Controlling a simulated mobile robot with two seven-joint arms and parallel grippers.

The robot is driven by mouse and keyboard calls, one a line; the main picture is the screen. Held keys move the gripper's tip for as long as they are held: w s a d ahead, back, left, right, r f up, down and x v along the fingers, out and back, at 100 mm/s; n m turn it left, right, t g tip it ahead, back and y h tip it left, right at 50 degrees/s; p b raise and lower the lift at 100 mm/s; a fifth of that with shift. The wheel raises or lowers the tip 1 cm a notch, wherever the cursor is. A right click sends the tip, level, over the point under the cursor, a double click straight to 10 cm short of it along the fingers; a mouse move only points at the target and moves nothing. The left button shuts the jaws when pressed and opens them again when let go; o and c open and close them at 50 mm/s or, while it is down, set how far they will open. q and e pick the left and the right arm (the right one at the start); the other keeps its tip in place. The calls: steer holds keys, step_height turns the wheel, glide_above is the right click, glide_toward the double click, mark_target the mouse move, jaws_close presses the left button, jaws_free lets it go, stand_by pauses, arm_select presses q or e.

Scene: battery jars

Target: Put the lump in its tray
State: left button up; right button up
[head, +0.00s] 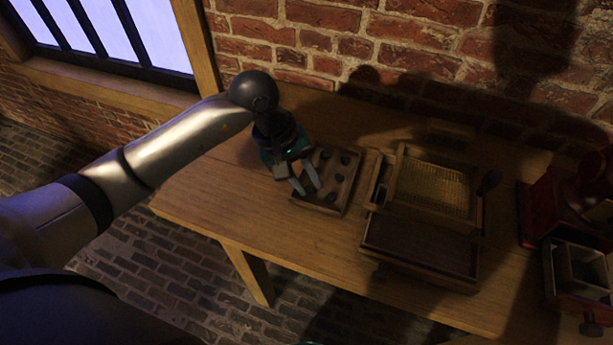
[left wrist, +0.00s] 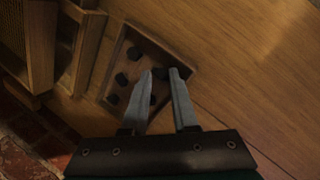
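A small wooden tray (head: 327,208) lies on the table, with several dark round spots in it. In the left wrist view the tray (left wrist: 117,52) holds several black lumps (left wrist: 134,53); I cannot tell whether each sits in a hollow. My left gripper (head: 309,190) points down over the tray's left part. In the left wrist view its two fingers (left wrist: 160,72) stand apart with nothing visible held between them. The fingers and palm hide part of the tray. I cannot tell which lump is the task's one. My right gripper is not in view.
Right of the tray stands a wooden box with a brass mesh (head: 432,188) and an open dark compartment (head: 420,245). A red device (head: 540,210) and a small drawer (head: 580,270) are at the far right. A brick wall (head: 400,50) closes the back. The table's front-left wood (head: 205,195) is bare.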

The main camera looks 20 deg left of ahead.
arm_select(q)
steer(key=v, duration=1.2)
steer(key=shift+a, duration=0.15)
stand_by(0.8)
